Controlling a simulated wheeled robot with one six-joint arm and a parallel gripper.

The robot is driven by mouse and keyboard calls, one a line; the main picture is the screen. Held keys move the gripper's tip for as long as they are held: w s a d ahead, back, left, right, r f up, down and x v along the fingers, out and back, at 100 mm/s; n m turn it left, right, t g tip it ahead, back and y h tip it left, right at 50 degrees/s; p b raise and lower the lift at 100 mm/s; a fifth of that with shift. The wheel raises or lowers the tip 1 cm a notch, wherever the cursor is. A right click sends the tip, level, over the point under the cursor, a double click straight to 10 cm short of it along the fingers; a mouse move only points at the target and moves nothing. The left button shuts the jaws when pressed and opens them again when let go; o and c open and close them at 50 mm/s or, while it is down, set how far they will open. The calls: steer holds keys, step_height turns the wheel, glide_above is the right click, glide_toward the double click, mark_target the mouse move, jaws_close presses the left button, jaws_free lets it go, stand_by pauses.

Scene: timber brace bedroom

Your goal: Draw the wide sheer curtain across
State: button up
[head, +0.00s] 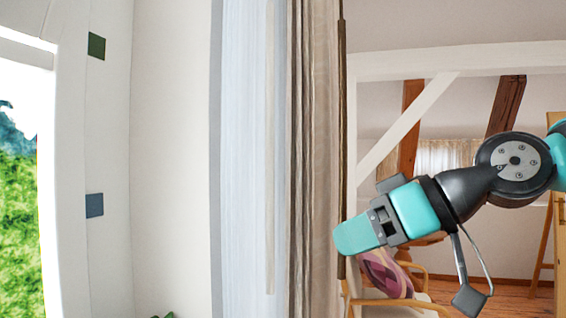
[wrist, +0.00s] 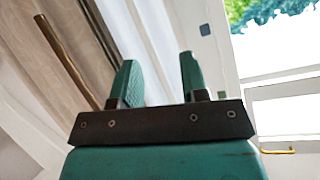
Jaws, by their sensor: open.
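The white sheer curtain (head: 245,160) hangs gathered in a tall, narrow bunch left of centre in the head view. A beige curtain (head: 315,150) hangs just right of it, and a thin brown rod (head: 342,130) runs down its right edge. My gripper (head: 345,240) is at the beige curtain's right edge, overlapping the rod's lower part in the picture. In the wrist view my gripper (wrist: 159,72) is open, with nothing between its fingers. The rod (wrist: 66,60) shows there left of the fingers, apart from them. I cannot tell the gripper's depth to the curtains.
A bright window (head: 25,180) is at the left, with a white wall (head: 170,150) between it and the sheer curtain. Behind my arm are white timber braces (head: 405,125), a wooden chair with a patterned cushion (head: 385,272) and wooden floor.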

steer(key=w+d+r+n+t+y+b, duration=0.1)
steer(key=w+d+r+t+y, duration=0.1)
steer(key=r, duration=0.4)
steer(key=w+d+r+n+t+y+b, duration=0.1)
steer(key=w+r+n+y, duration=0.15)
steer(key=r, duration=0.35)
steer(key=p+x, duration=0.7)
steer(key=x, duration=0.9)
steer(key=shift+a+r+m, duration=0.2)
steer(key=shift+a+m, duration=0.05)
steer(key=shift+m, duration=0.1)
